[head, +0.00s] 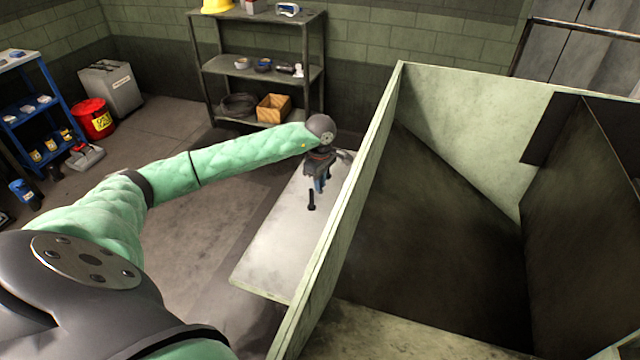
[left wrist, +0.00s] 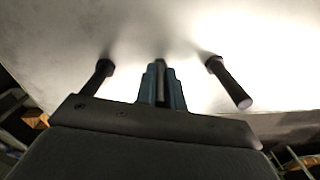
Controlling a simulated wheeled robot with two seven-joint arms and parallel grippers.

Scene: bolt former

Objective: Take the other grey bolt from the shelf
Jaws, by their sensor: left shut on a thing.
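My left gripper (head: 319,186) reaches over the pale metal shelf (head: 275,245) beside the machine. In the left wrist view its blue fingers (left wrist: 161,82) are shut on a slim grey bolt (left wrist: 160,80), mostly hidden between them. A dark bolt (head: 311,200) stands on the shelf just in front of the gripper in the head view. In the left wrist view one dark bolt (left wrist: 96,76) is left of the fingers and another (left wrist: 229,83) is right of them, both apart from the fingers. My right gripper is in neither view.
The tall green machine wall (head: 345,205) runs along the shelf's right side, with a deep dark bin (head: 450,240) behind it. A rack (head: 262,70), a red bucket (head: 93,118) and a blue cart (head: 35,110) stand farther back. The shelf's near part is bare.

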